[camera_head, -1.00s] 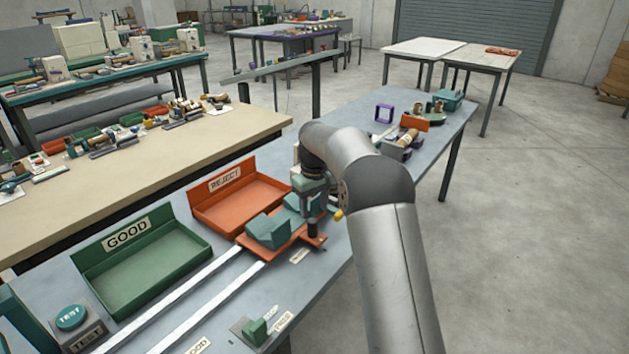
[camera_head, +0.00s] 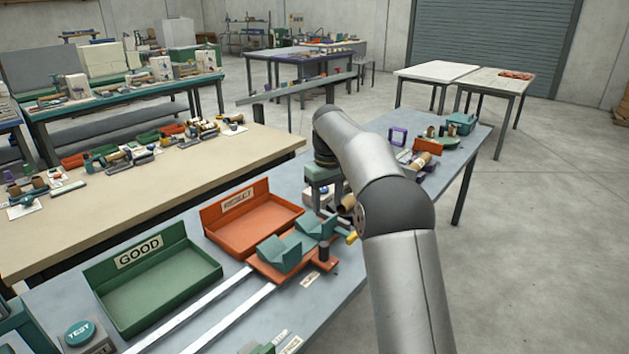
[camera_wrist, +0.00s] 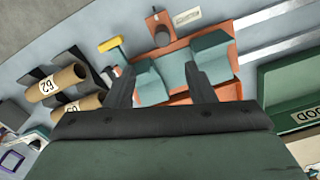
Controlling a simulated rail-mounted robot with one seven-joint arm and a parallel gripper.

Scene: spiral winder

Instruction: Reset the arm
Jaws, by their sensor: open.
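My gripper (camera_wrist: 158,68) is open and empty in the wrist view, with its two dark fingers apart over the orange carriage (camera_wrist: 176,98). The carriage bears two teal V-shaped blocks, and no tube lies in them. In the head view the carriage (camera_head: 297,268) sits at the far end of two white rails. There my gripper's green body (camera_head: 322,176) shows above and behind the carriage, and its fingers are hard to make out. The bent grey arm hides part of the bench behind it.
A green GOOD tray (camera_head: 155,285) and an orange REJECT tray (camera_head: 250,222) stand empty left of the carriage. A TEST button (camera_head: 79,333) is at the lower left. Cardboard tubes (camera_wrist: 57,82) lie on a rack beside the carriage. Open floor lies to the right.

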